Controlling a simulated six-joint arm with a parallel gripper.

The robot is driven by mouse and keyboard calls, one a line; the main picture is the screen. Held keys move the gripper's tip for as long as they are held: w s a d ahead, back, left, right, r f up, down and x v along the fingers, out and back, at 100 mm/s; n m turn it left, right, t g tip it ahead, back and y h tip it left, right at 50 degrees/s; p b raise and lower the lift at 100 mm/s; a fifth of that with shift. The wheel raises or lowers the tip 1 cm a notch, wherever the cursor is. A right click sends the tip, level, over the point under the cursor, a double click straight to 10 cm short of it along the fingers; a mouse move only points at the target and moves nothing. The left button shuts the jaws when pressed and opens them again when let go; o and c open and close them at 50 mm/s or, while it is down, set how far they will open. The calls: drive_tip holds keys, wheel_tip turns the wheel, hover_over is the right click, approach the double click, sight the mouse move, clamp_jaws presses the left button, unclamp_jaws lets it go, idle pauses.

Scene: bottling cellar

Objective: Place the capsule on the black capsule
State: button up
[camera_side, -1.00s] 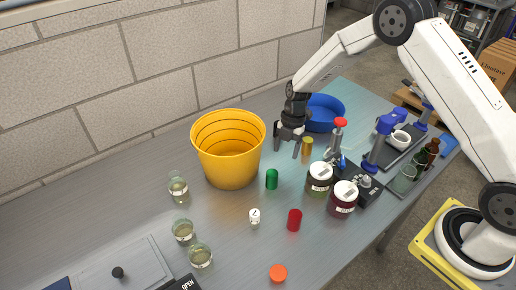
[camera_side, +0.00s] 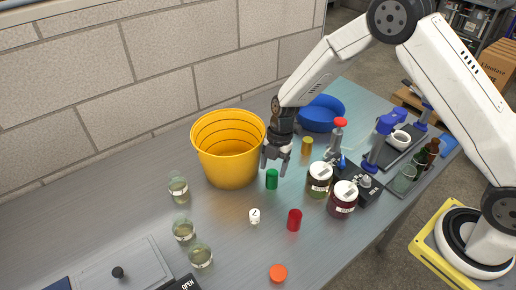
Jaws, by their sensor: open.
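Small cylindrical capsules stand on the grey bench. A green capsule (camera_side: 271,180) is upright beside the yellow bucket. A red capsule (camera_side: 294,220) stands nearer the front, and a gold capsule (camera_side: 307,145) stands farther back. I cannot make out a black capsule in this view. My gripper (camera_side: 275,168) points down with its fingers apart, just above and around the top of the green capsule. I cannot tell whether the fingers touch it. No object shows held between them.
The yellow bucket (camera_side: 229,172) is close on the gripper's left. Labelled jars (camera_side: 342,202) and a dark device stand to the right. A blue bowl (camera_side: 321,113) is behind. A white numbered piece (camera_side: 255,216), an orange cap (camera_side: 278,273) and glass jars (camera_side: 200,256) stand in front.

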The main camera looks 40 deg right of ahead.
sight(273, 172)
drive_tip(key=shift+x, duration=2.4)
drive_tip(key=shift+d, duration=0.1)
drive_tip(key=c, duration=0.5)
